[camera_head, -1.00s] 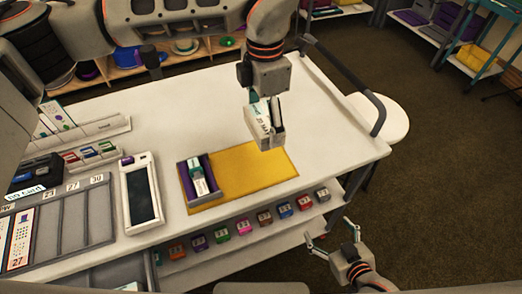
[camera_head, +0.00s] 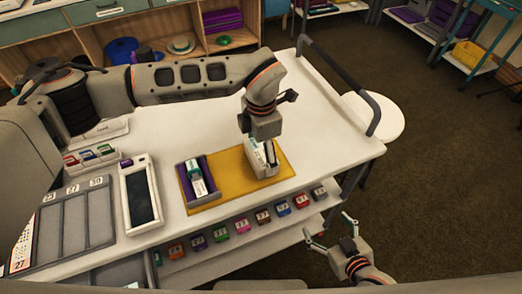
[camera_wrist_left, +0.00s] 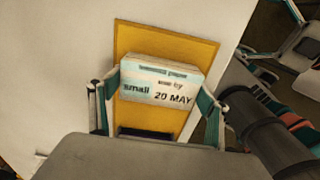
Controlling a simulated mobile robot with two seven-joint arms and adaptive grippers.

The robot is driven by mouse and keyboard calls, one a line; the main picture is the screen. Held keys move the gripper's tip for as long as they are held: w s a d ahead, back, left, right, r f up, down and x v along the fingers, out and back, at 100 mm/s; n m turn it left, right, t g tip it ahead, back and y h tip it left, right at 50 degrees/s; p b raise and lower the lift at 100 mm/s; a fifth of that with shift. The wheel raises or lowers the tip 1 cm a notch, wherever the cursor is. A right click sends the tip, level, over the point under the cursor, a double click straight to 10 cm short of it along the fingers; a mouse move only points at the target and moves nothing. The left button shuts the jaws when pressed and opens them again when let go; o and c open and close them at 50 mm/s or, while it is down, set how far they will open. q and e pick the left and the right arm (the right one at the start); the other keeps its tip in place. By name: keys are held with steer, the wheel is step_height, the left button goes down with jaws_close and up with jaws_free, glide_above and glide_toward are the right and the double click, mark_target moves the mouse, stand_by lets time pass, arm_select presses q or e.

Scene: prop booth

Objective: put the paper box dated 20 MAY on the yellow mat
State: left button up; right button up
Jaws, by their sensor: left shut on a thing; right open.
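The paper box (camera_head: 259,161) is white with a teal band and sits over the right part of the yellow mat (camera_head: 228,192). In the left wrist view its face (camera_wrist_left: 160,86) reads "small", "use by" and "20 MAY", with the yellow mat (camera_wrist_left: 195,48) behind it. My left gripper (camera_head: 263,147) is shut on the box from above, one finger on each side. The box's base looks on or very close to the mat; I cannot tell which. My right gripper (camera_head: 328,233) is open and empty off the table's front right.
A purple tray (camera_head: 187,184) holding a white-labelled item lies on the mat's left part. A device with a dark screen (camera_head: 141,194) stands further left. Several small coloured boxes (camera_head: 243,225) line the shelf below the front edge. A white stool (camera_head: 376,116) stands at right.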

mark_target(261, 152)
arm_select(q)
steer(key=o, duration=0.7)
steer(key=shift+f, duration=0.15)
steer(key=shift+r, duration=0.3)
step_height(261, 152, up, 12)
steer(key=b, duration=0.1)
steer(key=shift+f, duration=0.1)
steer(key=shift+s, duration=0.1)
